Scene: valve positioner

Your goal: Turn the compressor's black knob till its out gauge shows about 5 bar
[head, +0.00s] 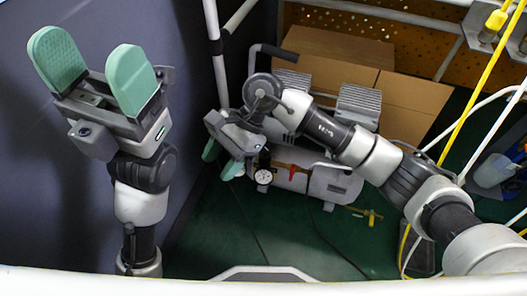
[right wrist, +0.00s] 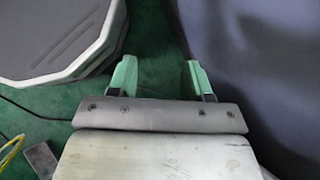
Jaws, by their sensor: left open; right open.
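The compressor (head: 325,184) stands on the green floor in the head view, a pale tank with grey finned cylinders above. A small white round gauge (head: 264,177) shows at its front left; its reading is too small to tell. A red lever (head: 292,171) is to the right of it. I cannot make out the black knob for certain; my right arm and gripper cover part of that area. My right gripper (head: 221,160) is open beside the compressor's left end, fingers pointing down. In the right wrist view its fingers (right wrist: 161,78) are apart with only floor between. My left gripper (head: 95,70) is open, raised at upper left, away from the compressor.
Cardboard boxes (head: 400,112) stand behind the compressor. A dark wall (head: 185,60) is close on the left. Yellow and white hoses (head: 478,87) hang at the right. A yellow fitting (head: 369,216) lies near the compressor's right. Thin dark cables cross the otherwise clear floor in front.

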